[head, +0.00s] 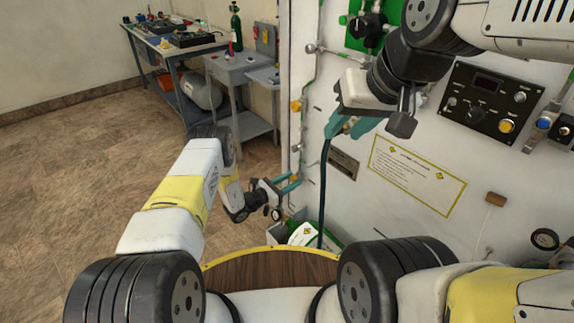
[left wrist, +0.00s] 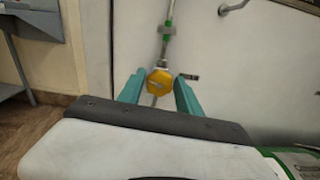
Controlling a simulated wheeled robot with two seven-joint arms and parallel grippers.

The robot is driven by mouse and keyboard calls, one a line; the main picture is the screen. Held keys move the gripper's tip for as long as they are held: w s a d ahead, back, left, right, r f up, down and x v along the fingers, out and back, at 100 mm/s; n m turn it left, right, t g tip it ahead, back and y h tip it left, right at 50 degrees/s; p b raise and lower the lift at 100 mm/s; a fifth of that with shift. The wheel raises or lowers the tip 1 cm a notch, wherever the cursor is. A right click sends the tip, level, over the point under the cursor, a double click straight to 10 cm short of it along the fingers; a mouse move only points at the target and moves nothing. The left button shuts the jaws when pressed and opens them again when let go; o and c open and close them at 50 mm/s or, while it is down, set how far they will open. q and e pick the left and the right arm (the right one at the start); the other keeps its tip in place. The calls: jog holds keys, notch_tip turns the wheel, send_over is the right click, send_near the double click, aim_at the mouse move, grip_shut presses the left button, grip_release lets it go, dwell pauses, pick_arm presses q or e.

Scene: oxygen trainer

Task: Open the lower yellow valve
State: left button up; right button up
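A yellow valve (left wrist: 160,79) sits on a thin vertical pipe against the white panel in the left wrist view. My left gripper (left wrist: 160,84) is open, with one teal finger on each side of the valve in that view. I cannot tell whether the fingers touch it. In the head view the left gripper (head: 288,187) is low by the panel's left edge, and the lower valve is not clearly visible there. Another yellow valve (head: 296,106) shows higher on the panel's left side. My right gripper (head: 350,127) is in front of the panel; its opening is unclear.
A dark hose (head: 323,195) hangs down the panel near the right gripper. A green-and-white box (head: 303,233) stands below the left gripper. A grey table (head: 240,68) with a green bottle (head: 236,30) stands at the back. The floor (head: 90,150) at left is clear.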

pick_arm(q)
grip_shut()
jog(key=shift+a, duration=0.1)
jog(key=shift+w+a+n, duration=0.1)
jog(key=shift+n, duration=0.6)
jog(key=n, duration=0.5)
jog(key=shift+n, duration=0.3)
jog(key=o, duration=0.5)
grip_release()
